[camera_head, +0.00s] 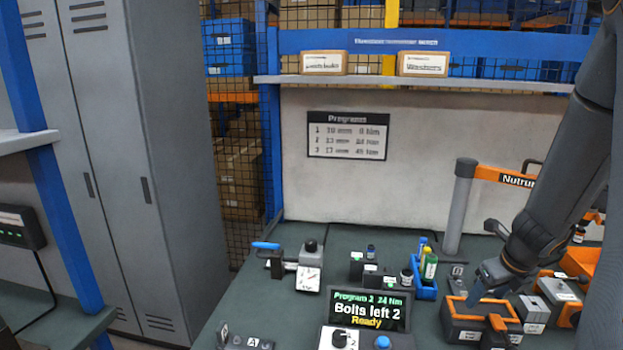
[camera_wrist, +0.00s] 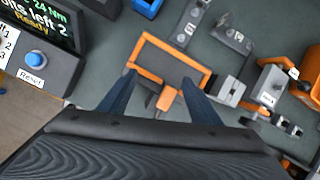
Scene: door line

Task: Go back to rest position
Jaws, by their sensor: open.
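My gripper (camera_wrist: 160,92) shows in the wrist view with its two dark blue fingers apart. It is above an orange-rimmed dark tray (camera_wrist: 148,55), and an orange part (camera_wrist: 166,98) shows between the fingers. I cannot tell whether the fingers touch that part. In the head view my gripper (camera_head: 484,288) is at the right of the bench, over the orange-rimmed tray (camera_head: 452,322). My arm comes down from the upper right.
A display (camera_head: 368,309) reads "Program 2 24 Nm, Bolts left 2, Ready". A blue bottle tray (camera_head: 425,291), a grey post (camera_head: 459,210) and a grey fixture (camera_head: 557,290) stand near my gripper. A shelf (camera_head: 380,81) with two boxes hangs behind. A tall locker (camera_head: 130,150) stands left.

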